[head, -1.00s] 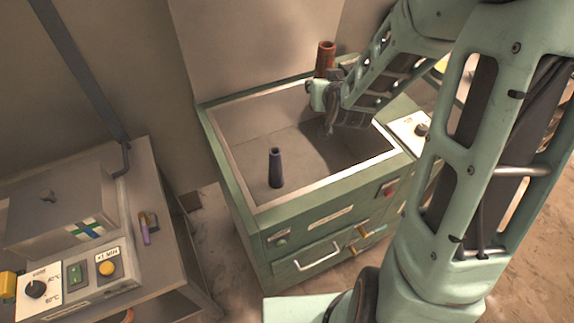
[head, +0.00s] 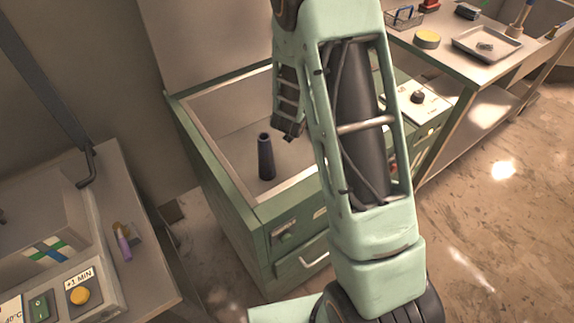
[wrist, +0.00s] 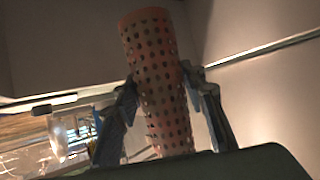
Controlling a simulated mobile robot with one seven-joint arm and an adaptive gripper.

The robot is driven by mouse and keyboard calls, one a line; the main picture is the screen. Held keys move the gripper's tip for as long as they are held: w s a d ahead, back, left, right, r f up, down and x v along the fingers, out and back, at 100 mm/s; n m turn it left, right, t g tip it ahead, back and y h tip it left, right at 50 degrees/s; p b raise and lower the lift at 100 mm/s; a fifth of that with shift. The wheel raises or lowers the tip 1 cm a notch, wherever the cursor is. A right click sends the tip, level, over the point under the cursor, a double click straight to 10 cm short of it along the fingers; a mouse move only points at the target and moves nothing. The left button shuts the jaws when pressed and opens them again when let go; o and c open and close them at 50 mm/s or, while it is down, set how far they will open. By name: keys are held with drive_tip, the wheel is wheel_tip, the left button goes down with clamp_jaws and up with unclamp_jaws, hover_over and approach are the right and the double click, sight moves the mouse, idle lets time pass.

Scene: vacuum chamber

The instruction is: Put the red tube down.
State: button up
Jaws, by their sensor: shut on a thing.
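The red tube (wrist: 155,45), pierced with rows of small holes, stands up between the fingers of my gripper (wrist: 160,88) in the wrist view. The fingers are shut on it, one on each side, and its top end sticks out beyond them. It leans slightly in that picture. In the head view my arm hides the red tube and most of the gripper. Nothing in the wrist view shows the tube touching a surface.
A green open-topped chamber (head: 210,150) stands below my arm, with a dark tube (head: 266,158) upright inside. A bench with a +1 MIN button panel (head: 79,292) is at lower left. A table with a metal tray (head: 487,44) and a yellow round tin (head: 427,39) is at upper right.

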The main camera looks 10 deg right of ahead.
drive_tip(key=f+b, duration=0.2)
drive_tip(key=w+d+f+m+g+h+b, duration=0.1)
drive_tip(key=f, duration=0.2)
drive_tip(key=d+f+m+h+b, duration=0.1)
drive_tip(key=f+b, duration=0.1)
drive_tip(key=shift+w+d+f+b, duration=0.1)
drive_tip(key=shift+w+f+b, duration=0.1)
drive_tip(key=shift+w+b, duration=0.2)
drive_tip(key=shift+m+g+h, duration=0.3)
drive_tip(key=shift+m+g, duration=0.2)
drive_tip(key=f+b, duration=0.1)
drive_tip(key=f, duration=0.2)
drive_tip(key=f+b, duration=0.2)
drive_tip(key=f, duration=0.2)
drive_tip(key=f+b, duration=0.1)
drive_tip(key=f, duration=0.2)
drive_tip(key=shift+w+d+f, duration=0.2)
drive_tip(key=shift+w+f, duration=0.1)
drive_tip(key=shift+r, duration=0.1)
drive_tip(key=o, duration=0.7)
drive_tip(key=shift+f, duration=0.2)
drive_tip(key=o, duration=0.4)
drive_tip(key=shift+o, duration=0.2)
